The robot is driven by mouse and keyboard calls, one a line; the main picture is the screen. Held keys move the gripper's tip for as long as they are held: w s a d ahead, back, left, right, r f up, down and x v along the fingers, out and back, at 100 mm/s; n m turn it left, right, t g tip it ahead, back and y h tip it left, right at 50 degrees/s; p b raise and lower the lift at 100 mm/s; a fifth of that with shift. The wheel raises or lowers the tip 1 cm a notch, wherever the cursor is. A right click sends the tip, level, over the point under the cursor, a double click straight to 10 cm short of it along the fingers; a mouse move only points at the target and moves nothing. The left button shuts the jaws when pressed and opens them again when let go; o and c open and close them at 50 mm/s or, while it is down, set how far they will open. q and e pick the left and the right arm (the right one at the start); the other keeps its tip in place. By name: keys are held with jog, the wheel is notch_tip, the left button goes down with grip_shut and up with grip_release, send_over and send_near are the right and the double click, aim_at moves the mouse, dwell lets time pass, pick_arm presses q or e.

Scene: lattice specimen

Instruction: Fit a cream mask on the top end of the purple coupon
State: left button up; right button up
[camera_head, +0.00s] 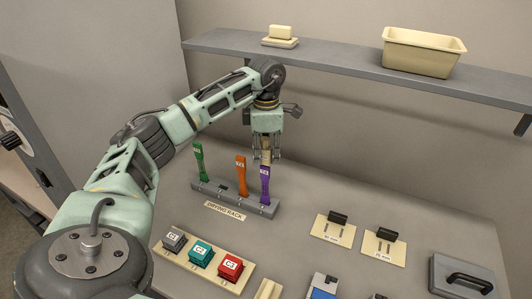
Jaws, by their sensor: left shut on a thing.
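The purple coupon (264,186) stands upright at the right end of the grey drying rack (225,198). My left gripper (266,158) points down directly over the coupon's top end. It is shut on a small cream mask (266,153), partly hidden between the fingers. The mask is in line with the coupon's top; I cannot tell whether it is seated on it or only touching. A green coupon (199,163) and an orange coupon (241,175) stand upright in the same rack. My right gripper is not in view.
A wall shelf (340,72) holds a cream bin (424,57) and a cream block (280,33). In front of the rack are grey (174,240), teal (201,254) and red (230,268) blocks. Two black-handled plates (333,229) (383,247) lie right. Bench between rack and plates is clear.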

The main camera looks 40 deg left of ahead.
aim_at(266, 168)
pick_arm(q)
grip_shut()
jog(key=shift+f, duration=0.1)
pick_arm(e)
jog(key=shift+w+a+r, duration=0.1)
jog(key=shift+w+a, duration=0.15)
pick_arm(q)
jog(key=shift+f, duration=0.2)
jog(key=shift+f+b, duration=0.5)
jog(key=shift+f, duration=0.25)
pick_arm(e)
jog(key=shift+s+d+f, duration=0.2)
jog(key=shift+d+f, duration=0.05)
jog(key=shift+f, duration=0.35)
pick_arm(q)
jog(key=shift+f, duration=0.35)
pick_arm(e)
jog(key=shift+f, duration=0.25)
pick_arm(q)
jog(key=shift+f+b, duration=0.35)
jog(key=shift+b, duration=0.1)
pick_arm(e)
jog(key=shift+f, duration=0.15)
pick_arm(q)
jog(key=shift+f+b, duration=0.65)
jog(key=shift+f, duration=0.45)
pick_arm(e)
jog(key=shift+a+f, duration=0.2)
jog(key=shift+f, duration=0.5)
